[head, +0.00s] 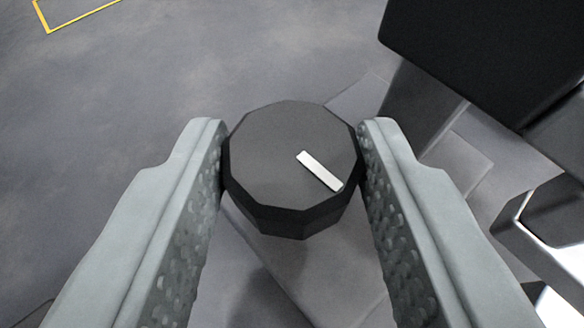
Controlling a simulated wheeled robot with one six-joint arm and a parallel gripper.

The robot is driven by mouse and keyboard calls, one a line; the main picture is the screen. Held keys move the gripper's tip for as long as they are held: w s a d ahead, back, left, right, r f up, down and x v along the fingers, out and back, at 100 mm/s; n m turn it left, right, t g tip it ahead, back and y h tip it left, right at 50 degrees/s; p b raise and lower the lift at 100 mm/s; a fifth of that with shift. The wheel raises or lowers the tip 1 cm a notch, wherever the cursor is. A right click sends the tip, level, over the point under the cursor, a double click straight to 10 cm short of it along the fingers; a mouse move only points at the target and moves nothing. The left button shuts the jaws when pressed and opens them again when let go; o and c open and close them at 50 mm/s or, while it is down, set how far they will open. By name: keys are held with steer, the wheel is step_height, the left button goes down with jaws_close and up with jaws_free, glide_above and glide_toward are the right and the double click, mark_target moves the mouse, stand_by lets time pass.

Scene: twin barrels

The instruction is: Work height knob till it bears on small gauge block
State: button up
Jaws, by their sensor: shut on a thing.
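The height knob (275,150) is a dark, many-sided knob with a white pointer bar on its top face, in the middle of the head view. The white bar points toward the lower right. My gripper (293,150) is shut on the knob, one grey, textured finger touching it on the left and one on the right. What lies directly under the knob is mostly hidden. I cannot make out the small gauge block in this view.
A large black block-shaped part (490,60) rises at the upper right, close to the right finger. Angular parts with bright metal edges stand at the right edge. The grey floor (180,80) is open at left, with a yellow line (85,17) at the top left.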

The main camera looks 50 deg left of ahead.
steer(key=shift+w+d+n+g+y, duration=0.1)
steer(key=shift+w+n+g+y, duration=0.1)
steer(key=shift+n+g+y, duration=0.8)
steer(key=shift+n+g, duration=0.3)
steer(key=o, duration=1)
steer(key=v, duration=1.7)
steer(key=shift+s+d+r, duration=0.1)
steer(key=shift+r, duration=0.1)
